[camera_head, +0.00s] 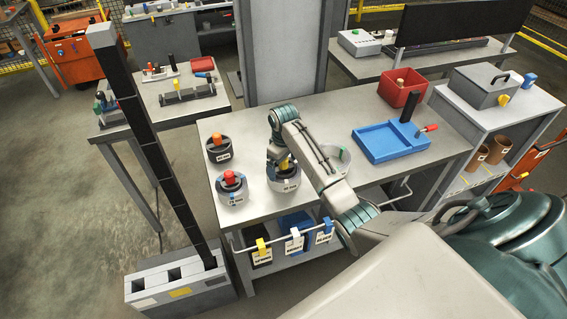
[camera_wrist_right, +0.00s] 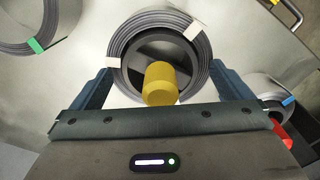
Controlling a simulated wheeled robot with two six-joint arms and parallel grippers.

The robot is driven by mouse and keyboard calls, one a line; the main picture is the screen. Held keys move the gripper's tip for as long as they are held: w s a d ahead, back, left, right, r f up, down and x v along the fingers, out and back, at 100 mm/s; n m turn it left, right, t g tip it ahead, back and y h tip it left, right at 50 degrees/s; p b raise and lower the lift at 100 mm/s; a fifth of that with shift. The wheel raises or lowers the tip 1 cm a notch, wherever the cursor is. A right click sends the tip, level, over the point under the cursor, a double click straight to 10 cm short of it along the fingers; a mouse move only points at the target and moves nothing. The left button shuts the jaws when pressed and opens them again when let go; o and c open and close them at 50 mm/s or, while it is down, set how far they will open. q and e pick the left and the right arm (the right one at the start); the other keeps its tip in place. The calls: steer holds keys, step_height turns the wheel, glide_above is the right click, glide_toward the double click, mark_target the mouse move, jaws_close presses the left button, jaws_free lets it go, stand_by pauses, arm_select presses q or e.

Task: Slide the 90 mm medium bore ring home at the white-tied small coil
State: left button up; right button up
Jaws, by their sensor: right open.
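The white-tied coil (camera_wrist_right: 118,52) is a grey wound strip with two white ties, in the middle of the right wrist view. In the head view it (camera_head: 285,186) stands on the table under my right gripper, partly covered. A dark ring (camera_wrist_right: 152,46) with a yellow handle (camera_wrist_right: 160,84) shows within the coil's bore outline; how deep it sits I cannot tell. The handle also shows in the head view (camera_head: 284,164). My right gripper (camera_wrist_right: 164,88) is open, its fingers apart on either side of the handle, touching nothing that I can make out. My left gripper is not in view.
Beside it stand a coil with a red-handled piece (camera_head: 231,188) and one with an orange-handled piece (camera_head: 218,149). A green-tied coil (camera_wrist_right: 26,30) shows upper left in the wrist view. A blue tray (camera_head: 390,145) and red bin (camera_head: 402,88) are at the right. A dark post rises at left.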

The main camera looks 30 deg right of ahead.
step_height(320, 180, up, 5)
steer(key=shift+r+b, duration=0.2)
steer(key=shift+b, duration=0.95)
step_height(320, 180, up, 4)
steer(key=shift+p, duration=1.05)
steer(key=shift+r+p, duration=0.65)
